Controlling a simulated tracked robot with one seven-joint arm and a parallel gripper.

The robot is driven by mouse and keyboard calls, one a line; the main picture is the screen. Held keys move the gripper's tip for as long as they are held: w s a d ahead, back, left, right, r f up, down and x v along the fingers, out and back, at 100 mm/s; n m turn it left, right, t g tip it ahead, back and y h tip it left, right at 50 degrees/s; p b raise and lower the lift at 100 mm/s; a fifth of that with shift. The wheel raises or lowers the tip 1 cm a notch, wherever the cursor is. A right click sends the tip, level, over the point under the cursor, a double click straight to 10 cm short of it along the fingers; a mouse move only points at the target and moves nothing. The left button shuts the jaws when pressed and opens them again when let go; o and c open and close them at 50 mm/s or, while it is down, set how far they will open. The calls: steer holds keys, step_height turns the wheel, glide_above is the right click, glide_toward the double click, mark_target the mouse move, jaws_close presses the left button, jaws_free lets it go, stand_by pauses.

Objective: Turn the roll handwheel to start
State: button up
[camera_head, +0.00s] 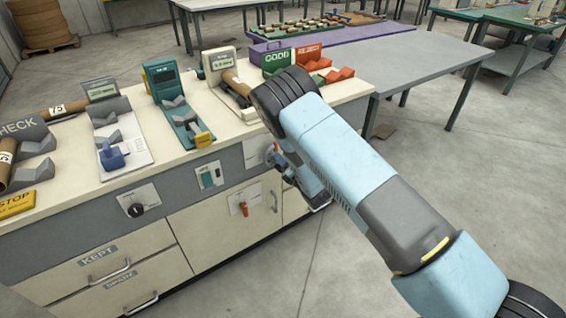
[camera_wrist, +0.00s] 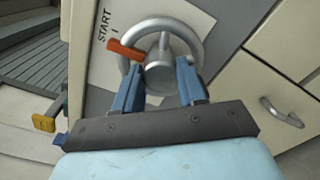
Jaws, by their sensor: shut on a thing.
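The roll handwheel is a grey metal ring with a thick round hub (camera_wrist: 161,76), seen close in the wrist view. An orange-red marker (camera_wrist: 126,49) sits at its upper left, near the printed word START (camera_wrist: 104,27) on the pale plate. My gripper (camera_wrist: 160,70) is shut on the handwheel, with one blue finger on each side of the hub. In the head view the handwheel (camera_head: 270,152) is on the bench front, partly hidden by my arm, and my gripper (camera_head: 286,168) is at it.
The bench front also carries a teal switch (camera_head: 209,175), a red lever (camera_head: 243,208), a black knob (camera_head: 136,210) and drawers with handles. A drawer handle (camera_wrist: 282,113) is right of my gripper in the wrist view. Several devices stand on the bench top.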

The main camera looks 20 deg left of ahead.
steer(key=shift+s+f, duration=0.1)
steer(key=shift+f, duration=0.1)
steer(key=o, duration=1.1)
steer(key=shift+r, duration=0.1)
steer(key=shift+c, duration=0.2)
steer(key=shift+d, duration=0.1)
steer(key=v, duration=1.3)
steer(key=shift+s+d, duration=0.2)
